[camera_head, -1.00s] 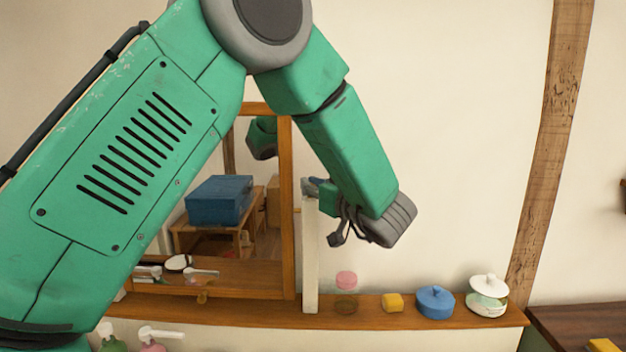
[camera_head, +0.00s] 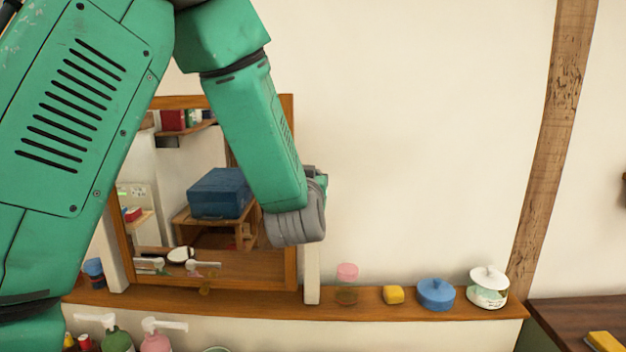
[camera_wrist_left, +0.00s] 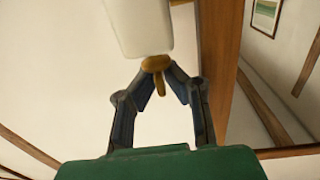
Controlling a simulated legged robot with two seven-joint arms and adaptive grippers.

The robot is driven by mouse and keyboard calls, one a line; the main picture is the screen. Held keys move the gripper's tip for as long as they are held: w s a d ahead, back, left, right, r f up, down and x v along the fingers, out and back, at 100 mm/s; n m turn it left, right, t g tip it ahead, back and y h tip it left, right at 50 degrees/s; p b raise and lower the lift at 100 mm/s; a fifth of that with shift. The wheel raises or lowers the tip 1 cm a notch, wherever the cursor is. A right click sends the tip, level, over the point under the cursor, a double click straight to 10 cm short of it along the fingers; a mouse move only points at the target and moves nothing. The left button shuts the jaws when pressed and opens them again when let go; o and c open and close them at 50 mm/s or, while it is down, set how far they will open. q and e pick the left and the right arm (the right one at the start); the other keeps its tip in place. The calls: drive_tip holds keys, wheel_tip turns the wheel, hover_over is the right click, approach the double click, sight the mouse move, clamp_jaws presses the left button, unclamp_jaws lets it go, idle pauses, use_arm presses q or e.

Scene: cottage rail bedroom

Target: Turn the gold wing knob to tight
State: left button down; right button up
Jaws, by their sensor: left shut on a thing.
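The gold wing knob (camera_wrist_left: 156,64) shows in the left wrist view, at the end of a white post (camera_wrist_left: 138,25). My left gripper (camera_wrist_left: 162,75) has its two fingers drawn together at the knob and is shut on it. One wing of the knob shows below the fingertips. In the head view the left arm reaches to the top of the white post (camera_head: 312,275) at the mirror's right side. There the wrist hides the knob and the fingers. My right gripper is in neither view.
The wood-framed mirror (camera_head: 288,130) stands on a narrow wooden shelf (camera_head: 415,315). To its right on the shelf are a pink-lidded jar (camera_head: 346,272), a yellow block (camera_head: 393,295), a blue lidded pot (camera_head: 436,294) and a white lidded jar (camera_head: 488,290). The wall above them is clear.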

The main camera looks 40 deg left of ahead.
use_arm(q)
drive_tip(key=shift+r, duration=0.15)
idle(0.3)
drive_tip(key=c, duration=1.7)
unclamp_jaws()
drive_tip(key=shift+w, duration=0.1)
